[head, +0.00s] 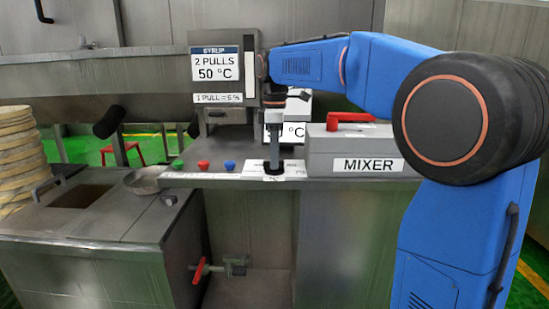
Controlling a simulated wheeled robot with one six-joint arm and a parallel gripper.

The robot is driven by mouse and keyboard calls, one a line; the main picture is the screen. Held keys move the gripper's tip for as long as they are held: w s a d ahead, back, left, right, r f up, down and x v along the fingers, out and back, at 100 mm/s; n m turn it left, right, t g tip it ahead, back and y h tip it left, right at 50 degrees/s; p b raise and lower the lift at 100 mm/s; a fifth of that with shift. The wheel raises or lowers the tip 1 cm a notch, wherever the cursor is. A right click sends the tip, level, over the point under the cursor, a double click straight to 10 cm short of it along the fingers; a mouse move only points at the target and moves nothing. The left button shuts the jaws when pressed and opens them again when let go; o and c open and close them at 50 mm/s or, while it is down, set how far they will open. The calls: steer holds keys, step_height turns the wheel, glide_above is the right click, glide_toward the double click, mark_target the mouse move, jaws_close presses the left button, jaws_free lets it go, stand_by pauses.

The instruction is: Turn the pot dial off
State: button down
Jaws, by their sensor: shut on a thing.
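My gripper (274,163) points straight down at the front edge of the grey counter, in the middle of the head view. Its fingers are shut on a small dark knob, the pot dial (274,177), of which only a dark rim shows at the fingertips. White label plates lie on the counter around it. The dial's pointer and its exact setting are hidden by the gripper and too small to read.
Green, red and blue knobs (203,164) sit left of my gripper. The grey MIXER box (362,148) with a red handle stands close at right. The SYRUP dispenser (223,75) rises behind. A metal bowl (145,181) and a red-handled valve (199,270) are at left.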

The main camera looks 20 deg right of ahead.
steer(key=c, duration=1.7)
jaws_free()
step_height(320, 180, up, 17)
steer(key=shift+r, duration=0.2)
steer(key=s+d+f+m+t, duration=0.1)
steer(key=s+f+m, duration=0.4)
steer(key=s+f, duration=0.6)
steer(key=s+d+f+m+t, duration=0.2)
steer(key=s+d+f+m, duration=0.1)
steer(key=s+f, duration=0.8)
steer(key=s+d+f+m+t, duration=0.1)
steer(key=s+d+f+m, duration=0.2)
steer(key=s+f+m, duration=0.3)
steer(key=shift+s+f+m+t, duration=0.15)
steer(key=shift+s+f, duration=0.7)
steer(key=shift+f, duration=0.5)
steer(key=shift+s+f+m+t, duration=0.1)
steer(key=shift+s+f, duration=0.7)
steer(key=shift+f, duration=0.55)
steer(key=shift+s+f+m+t, duration=0.15)
steer(key=shift+s+f, duration=0.7)
steer(key=shift+f, duration=0.5)
